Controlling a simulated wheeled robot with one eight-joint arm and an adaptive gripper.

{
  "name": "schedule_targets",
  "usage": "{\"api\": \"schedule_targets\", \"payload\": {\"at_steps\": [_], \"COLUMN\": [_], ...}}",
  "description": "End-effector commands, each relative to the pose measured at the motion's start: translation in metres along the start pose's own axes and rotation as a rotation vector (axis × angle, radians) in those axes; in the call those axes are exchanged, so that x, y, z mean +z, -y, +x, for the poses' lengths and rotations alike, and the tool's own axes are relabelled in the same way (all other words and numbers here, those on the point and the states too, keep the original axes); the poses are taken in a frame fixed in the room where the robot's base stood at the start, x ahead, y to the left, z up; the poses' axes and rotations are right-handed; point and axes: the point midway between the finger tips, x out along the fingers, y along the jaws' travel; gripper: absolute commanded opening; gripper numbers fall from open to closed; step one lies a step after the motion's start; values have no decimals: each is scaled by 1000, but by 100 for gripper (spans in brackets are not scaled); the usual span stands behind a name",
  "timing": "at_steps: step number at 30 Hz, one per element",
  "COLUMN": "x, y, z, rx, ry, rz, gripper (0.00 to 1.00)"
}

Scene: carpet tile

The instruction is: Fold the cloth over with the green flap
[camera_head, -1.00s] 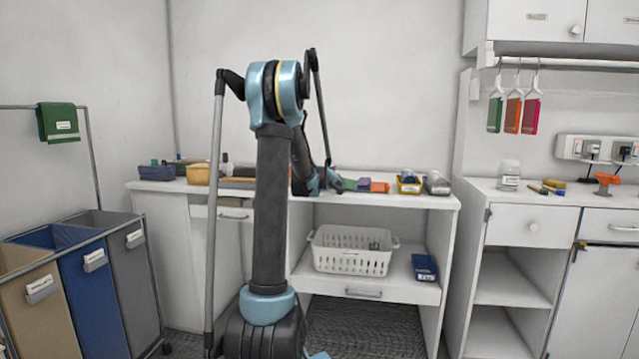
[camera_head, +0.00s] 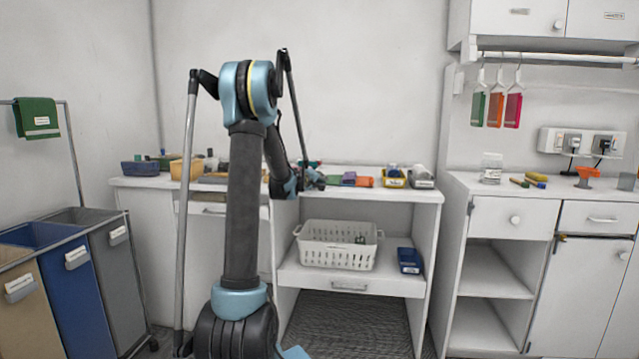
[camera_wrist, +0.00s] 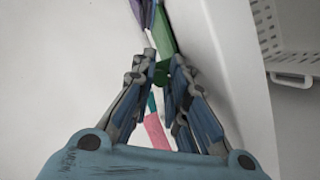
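A green piece (camera_head: 333,180) lies on the counter beside a purple piece (camera_head: 348,179) and an orange piece (camera_head: 364,181). My gripper (camera_head: 316,180) is low at the counter, just left of the green piece. In the wrist view the fingertips of my gripper (camera_wrist: 164,62) are close together, with a dark green bit (camera_wrist: 162,73) between them; I cannot tell whether they pinch it. A green strip (camera_wrist: 164,33) runs on beyond the fingertips. Teal (camera_wrist: 151,103) and pink (camera_wrist: 155,131) patches show between the fingers. Which of these belongs to the cloth is unclear.
The white counter (camera_head: 420,196) holds a yellow tray (camera_head: 394,182) to the right and a blue bin (camera_head: 140,169) at the left. A white basket (camera_head: 338,246) and a blue box (camera_head: 409,261) sit on the shelf below. Fabric bins (camera_head: 70,275) stand left.

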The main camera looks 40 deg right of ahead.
Motion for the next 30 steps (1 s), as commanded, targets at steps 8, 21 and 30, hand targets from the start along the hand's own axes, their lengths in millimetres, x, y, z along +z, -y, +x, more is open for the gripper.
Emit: {"api": "schedule_targets", "payload": {"at_steps": [8, 21, 30], "x": [0, -1, -1], "y": [1, 1, 2], "z": [0, -20, -59], "rx": [-1, -1, -2], "ry": [-1, -2, -2], "rz": [1, -1, -1], "gripper": [33, 33, 33]}}
